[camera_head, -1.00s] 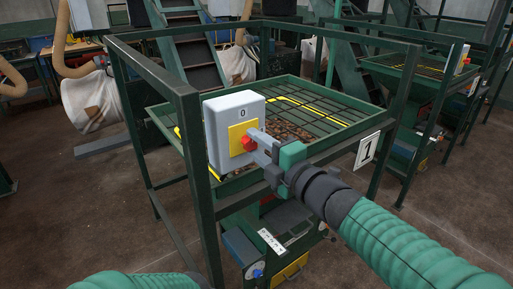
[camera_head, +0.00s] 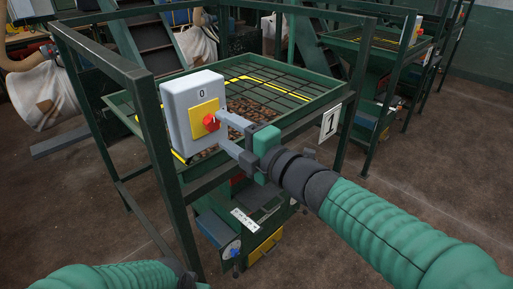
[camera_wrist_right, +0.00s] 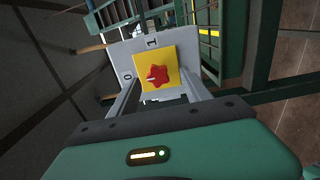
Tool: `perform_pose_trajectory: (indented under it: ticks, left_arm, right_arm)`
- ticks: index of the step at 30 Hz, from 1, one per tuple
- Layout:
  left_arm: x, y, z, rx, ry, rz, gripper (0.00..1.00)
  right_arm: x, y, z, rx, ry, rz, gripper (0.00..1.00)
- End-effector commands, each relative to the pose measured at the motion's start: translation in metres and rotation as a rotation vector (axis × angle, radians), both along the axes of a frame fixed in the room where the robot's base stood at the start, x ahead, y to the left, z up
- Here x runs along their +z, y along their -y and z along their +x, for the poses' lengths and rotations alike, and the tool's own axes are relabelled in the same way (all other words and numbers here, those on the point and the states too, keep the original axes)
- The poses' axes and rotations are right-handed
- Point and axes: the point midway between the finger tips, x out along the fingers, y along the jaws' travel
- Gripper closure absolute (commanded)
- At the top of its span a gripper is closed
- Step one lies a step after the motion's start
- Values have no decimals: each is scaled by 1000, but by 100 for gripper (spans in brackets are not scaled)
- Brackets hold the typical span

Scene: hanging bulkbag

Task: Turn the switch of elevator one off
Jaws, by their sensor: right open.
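The switch is a red star-shaped knob (camera_head: 211,122) on a yellow plate (camera_head: 203,112) on a light grey box (camera_head: 177,105) with a "0" at its top. In the right wrist view the knob (camera_wrist_right: 157,76) is between the fingers in the picture, with the "0" to its left. A small pale mark shows on the knob; its exact direction is hard to read. My right gripper (camera_head: 225,131) is open and empty, its fingertips just in front of the knob, apparently apart from it. My left arm shows at the bottom left; its gripper is out of view.
The box is by a green frame post (camera_head: 160,165) of the elevator marked "1" (camera_head: 330,123). A grated tray (camera_head: 300,85) with brown pieces lies behind. A similar elevator stands at the back right. Bare floor (camera_head: 400,190) lies to the right.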

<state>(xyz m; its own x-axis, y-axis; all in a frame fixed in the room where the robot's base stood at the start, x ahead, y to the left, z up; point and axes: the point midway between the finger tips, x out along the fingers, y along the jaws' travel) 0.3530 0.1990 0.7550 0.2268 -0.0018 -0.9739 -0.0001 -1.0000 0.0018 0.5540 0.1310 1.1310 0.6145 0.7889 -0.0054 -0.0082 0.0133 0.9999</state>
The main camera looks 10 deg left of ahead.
Motion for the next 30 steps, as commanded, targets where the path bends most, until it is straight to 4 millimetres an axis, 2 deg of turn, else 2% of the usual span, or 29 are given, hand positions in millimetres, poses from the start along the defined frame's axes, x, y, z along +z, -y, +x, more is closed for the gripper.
perform_pose_trajectory:
  ticks: [6,13,18,30]
  left_arm:
    - [6,0,0,0,0,0,64]
    - [11,0,0,0,0,0,64]
    - [12,0,0,0,0,0,64]
    - [11,0,0,0,0,0,64]
  right_arm:
    - [2,53,-40,-4,2,-1,44]
    - [0,95,-73,-2,-2,-1,44]
    - [-1,107,-83,0,-2,-1,44]
    - [-2,108,-82,-1,-4,-1,44]
